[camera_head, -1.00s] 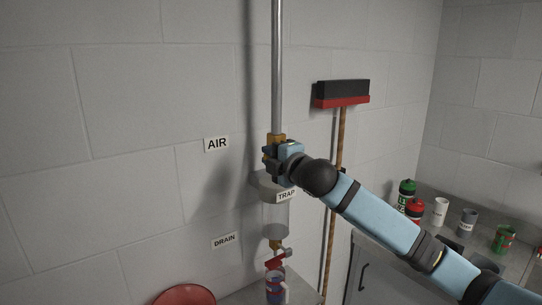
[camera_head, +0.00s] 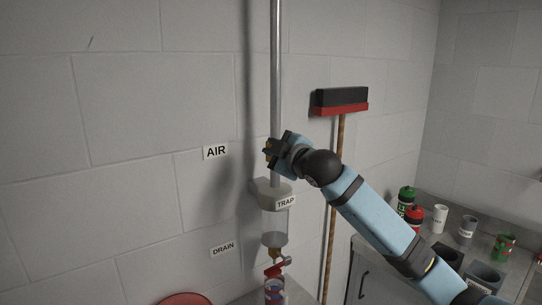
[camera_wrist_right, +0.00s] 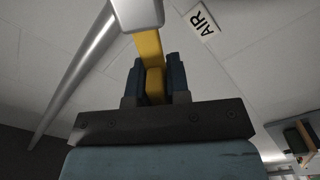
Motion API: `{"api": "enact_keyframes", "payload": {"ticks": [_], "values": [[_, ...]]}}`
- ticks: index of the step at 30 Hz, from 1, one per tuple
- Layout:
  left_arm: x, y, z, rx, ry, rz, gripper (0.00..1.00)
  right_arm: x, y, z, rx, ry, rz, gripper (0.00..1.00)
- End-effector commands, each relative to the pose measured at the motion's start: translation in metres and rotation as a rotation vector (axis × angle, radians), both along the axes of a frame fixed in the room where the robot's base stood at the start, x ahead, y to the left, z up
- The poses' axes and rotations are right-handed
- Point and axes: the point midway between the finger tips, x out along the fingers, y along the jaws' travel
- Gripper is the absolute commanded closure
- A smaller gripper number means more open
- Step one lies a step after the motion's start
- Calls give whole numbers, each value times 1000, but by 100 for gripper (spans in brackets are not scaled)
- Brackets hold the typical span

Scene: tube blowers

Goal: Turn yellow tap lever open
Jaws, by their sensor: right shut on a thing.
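The yellow tap lever (camera_wrist_right: 149,48) sits between the two dark blue fingers of my right gripper (camera_wrist_right: 155,80) in the right wrist view. The gripper is shut on it, and the lever runs up to a pale metal fitting (camera_wrist_right: 137,12). In the head view my right gripper (camera_head: 271,152) is at the vertical metal pipe (camera_head: 277,70), just above the trap (camera_head: 270,188). My left gripper is not in view.
An "AIR" label (camera_head: 215,152) is on the wall left of the tap. A red-handled drain tap (camera_head: 274,270) hangs under the trap, above a cup (camera_head: 274,291). A broom (camera_head: 340,102) leans right of the pipe. Bottles and cups stand on the right counter.

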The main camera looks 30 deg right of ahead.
Motion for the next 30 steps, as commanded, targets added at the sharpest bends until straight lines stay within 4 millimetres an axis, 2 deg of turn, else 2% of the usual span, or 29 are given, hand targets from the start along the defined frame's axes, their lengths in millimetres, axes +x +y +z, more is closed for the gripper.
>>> {"api": "enact_keyframes", "payload": {"ticks": [18,30], "values": [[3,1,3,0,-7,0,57,4,-27,22,561,80,0,100],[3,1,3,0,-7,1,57,6,-39,25,772,111,-1,100]]}}
